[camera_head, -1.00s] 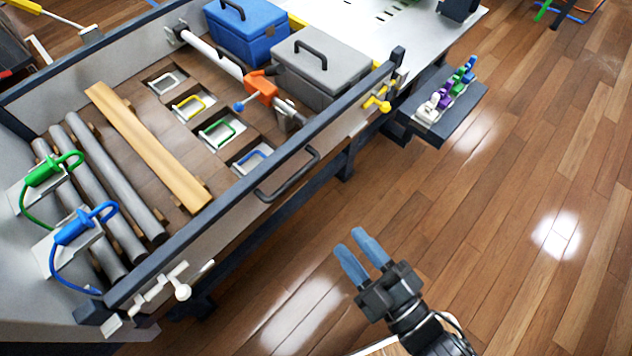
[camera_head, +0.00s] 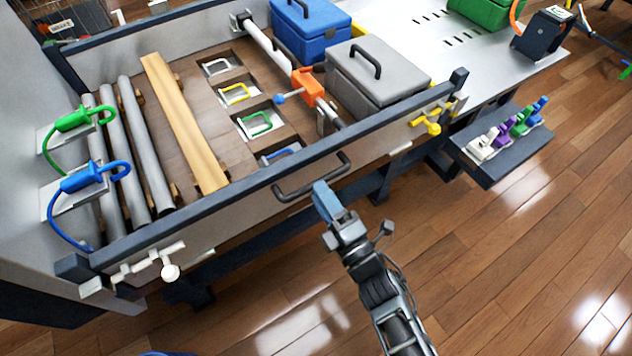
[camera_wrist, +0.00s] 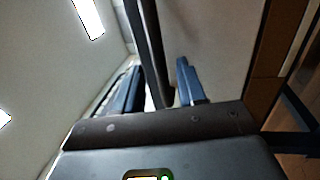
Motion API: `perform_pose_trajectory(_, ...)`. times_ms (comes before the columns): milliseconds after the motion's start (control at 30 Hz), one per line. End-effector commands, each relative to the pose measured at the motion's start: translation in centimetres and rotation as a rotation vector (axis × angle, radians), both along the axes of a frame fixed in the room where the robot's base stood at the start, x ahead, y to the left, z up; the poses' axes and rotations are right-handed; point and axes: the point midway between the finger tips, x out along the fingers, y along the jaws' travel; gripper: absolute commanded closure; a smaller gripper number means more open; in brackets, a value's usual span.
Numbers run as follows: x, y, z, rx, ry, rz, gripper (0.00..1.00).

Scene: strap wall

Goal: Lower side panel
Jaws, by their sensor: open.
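The side panel (camera_head: 218,204) is raised along the near side of the bed, with a dark top rail. A dark handle (camera_head: 345,172) sits on its outer face. My gripper (camera_head: 322,196) is at this handle, fingers pointing up toward it. In the wrist view the two blue fingers of my gripper (camera_wrist: 157,88) are open, with a dark bar, apparently the handle (camera_wrist: 151,40), between them. Contact cannot be told. A white latch (camera_head: 170,271) is at the panel's left end and a yellow latch (camera_head: 428,125) at its right end.
Inside the bed are a wooden plank (camera_head: 185,125), grey rollers, a blue box (camera_head: 310,35) and a grey box (camera_head: 375,75). A dark shelf with coloured clips (camera_head: 505,150) juts out at right. The floor (camera_head: 520,270) at lower right is clear.

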Motion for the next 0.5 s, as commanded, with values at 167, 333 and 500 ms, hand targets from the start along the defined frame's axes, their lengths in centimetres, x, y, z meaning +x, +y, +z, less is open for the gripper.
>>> perform_pose_trajectory(167,2.0,1.4,0.4,0.001,0.001,0.0,0.6)
perform_pose_trajectory(333,2.9,1.9,0.6,0.0,0.002,-0.001,0.6)
perform_pose_trajectory(500,3.0,2.0,0.6,0.001,0.003,-0.001,0.6)
